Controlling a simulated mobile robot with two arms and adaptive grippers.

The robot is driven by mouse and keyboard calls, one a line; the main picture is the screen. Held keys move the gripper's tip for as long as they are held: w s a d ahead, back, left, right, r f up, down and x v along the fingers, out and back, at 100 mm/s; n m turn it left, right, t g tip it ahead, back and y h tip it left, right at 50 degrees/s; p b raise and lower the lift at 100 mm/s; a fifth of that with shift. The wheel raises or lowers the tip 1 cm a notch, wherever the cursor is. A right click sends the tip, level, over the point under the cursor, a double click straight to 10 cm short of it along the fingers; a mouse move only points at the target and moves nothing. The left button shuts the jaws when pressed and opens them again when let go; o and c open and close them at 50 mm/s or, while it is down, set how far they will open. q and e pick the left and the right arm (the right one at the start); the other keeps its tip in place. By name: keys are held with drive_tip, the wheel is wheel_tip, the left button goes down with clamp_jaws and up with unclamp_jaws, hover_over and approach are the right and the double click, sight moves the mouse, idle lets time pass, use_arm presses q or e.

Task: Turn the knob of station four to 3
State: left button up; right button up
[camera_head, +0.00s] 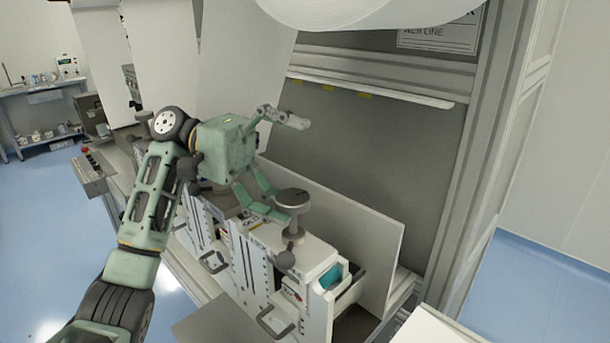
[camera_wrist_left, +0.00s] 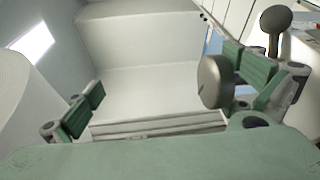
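Several box-like stations stand in a row below my left arm. The nearest one (camera_head: 308,262) carries a grey round knob (camera_head: 293,198) on a short post, with a dark ball below it. I cannot read which station this is or a knob setting. My left gripper (camera_head: 284,162) is open and empty, its lower finger beside the knob and its upper finger well above. In the left wrist view the knob (camera_wrist_left: 215,82) lies just inside the right-hand finger of the gripper (camera_wrist_left: 168,92); whether they touch is unclear. My right gripper is not in view.
A white upright panel (camera_head: 355,222) runs behind the stations. A large white roll (camera_head: 345,8) hangs above. Drawer-like handles (camera_head: 278,322) stick out from the station fronts. A control box with a red button (camera_head: 90,168) is at the left. Blue floor is clear beyond.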

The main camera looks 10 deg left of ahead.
use_arm(q)
drive_tip(key=shift+a+r, duration=0.1)
drive_tip(key=shift+r, duration=0.5)
drive_tip(key=shift+a, duration=0.4)
drive_tip(key=shift+c, duration=1)
drive_tip(key=shift+p+v, duration=0.65)
drive_tip(key=shift+v, duration=0.45)
drive_tip(key=shift+c, duration=1.3)
drive_tip(key=v, duration=0.2)
drive_tip(key=shift+w+a+f+p, duration=0.15)
drive_tip(key=shift+w+a+p, duration=0.05)
drive_tip(key=shift+a+p, duration=0.1)
drive_tip(key=c, duration=0.7)
drive_tip(key=shift+w+a+f+p, duration=0.2)
drive_tip(key=shift+w+a+p, duration=0.15)
drive_tip(key=shift+a, duration=0.4)
drive_tip(key=shift+w+a+f+p, duration=0.2)
drive_tip(key=shift+w+a, duration=0.1)
drive_tip(key=shift+a, duration=0.5)
drive_tip(key=shift+c, duration=0.2)
